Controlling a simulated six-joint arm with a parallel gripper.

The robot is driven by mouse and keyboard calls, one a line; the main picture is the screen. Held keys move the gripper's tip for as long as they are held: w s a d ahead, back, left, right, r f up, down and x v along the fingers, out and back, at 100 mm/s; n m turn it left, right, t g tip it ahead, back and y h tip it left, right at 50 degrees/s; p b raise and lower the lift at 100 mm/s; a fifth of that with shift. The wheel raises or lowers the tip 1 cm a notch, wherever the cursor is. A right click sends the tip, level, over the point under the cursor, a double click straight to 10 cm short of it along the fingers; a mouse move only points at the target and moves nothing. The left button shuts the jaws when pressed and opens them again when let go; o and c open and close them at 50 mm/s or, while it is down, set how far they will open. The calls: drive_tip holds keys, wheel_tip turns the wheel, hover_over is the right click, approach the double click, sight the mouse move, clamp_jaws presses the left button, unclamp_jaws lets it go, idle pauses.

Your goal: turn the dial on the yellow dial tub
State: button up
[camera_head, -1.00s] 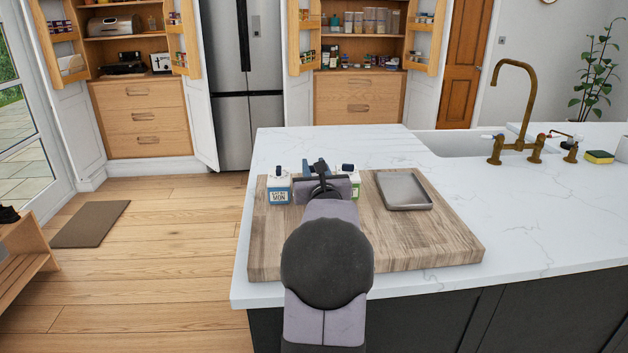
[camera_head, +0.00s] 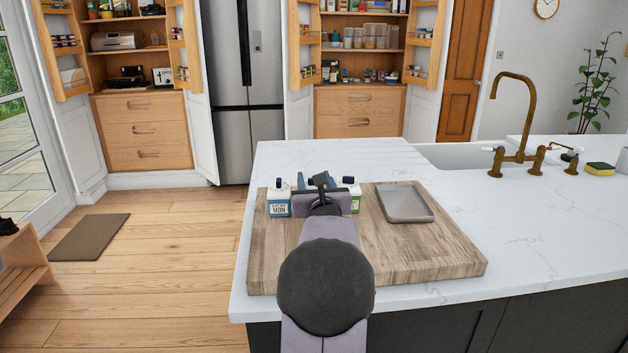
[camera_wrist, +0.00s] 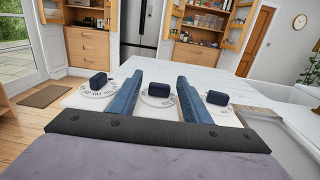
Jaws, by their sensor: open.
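Three tubs stand in a row at the back of the wooden board. The left one (camera_head: 279,203) has a blue label and the right one (camera_head: 355,198) a green label; my gripper hides the middle tub in the head view. No yellow shows on any tub. In the wrist view, three white lids carry dark blue knobs: left knob (camera_wrist: 98,81), middle knob (camera_wrist: 158,90) and right knob (camera_wrist: 217,97). My gripper (camera_wrist: 159,76) is open, with its blue fingers on either side of the middle knob. I cannot tell whether they touch it.
The wooden board (camera_head: 400,255) lies on the white counter (camera_head: 530,240). A grey tray (camera_head: 405,203) sits on the board, right of the tubs. A brass tap (camera_head: 520,120) and a yellow sponge (camera_head: 600,169) are farther right. The board's front right is clear.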

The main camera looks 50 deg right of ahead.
drive_tip(key=shift+b+v, duration=0.85)
drive_tip(key=shift+v, duration=2.6)
drive_tip(key=shift+w, duration=0.1)
drive_tip(key=shift+w+a+f+b, duration=0.1)
drive_tip(key=shift+w+b, duration=0.05)
drive_tip(key=shift+b, duration=0.3)
drive_tip(key=w+a+b, duration=0.1)
drive_tip(key=b, duration=0.2)
drive_tip(key=w+a+n+t+y+b, duration=0.1)
drive_tip(key=w+b, duration=0.1)
drive_tip(key=b, duration=0.2)
drive_tip(key=shift+a+f, duration=0.2)
drive_tip(key=shift+a, duration=0.1)
drive_tip(key=s+d+b, duration=0.2)
drive_tip(key=b, duration=0.1)
drive_tip(key=shift+s+d+m+g+h, duration=0.2)
drive_tip(key=shift+s+m+g+h, duration=0.2)
drive_tip(key=shift+s+d+r+b, duration=0.2)
drive_tip(key=shift+s+r+b, duration=0.1)
drive_tip(key=shift+p+x, duration=0.7)
drive_tip(key=shift+x, duration=3)
drive_tip(key=shift+s, duration=0.1)
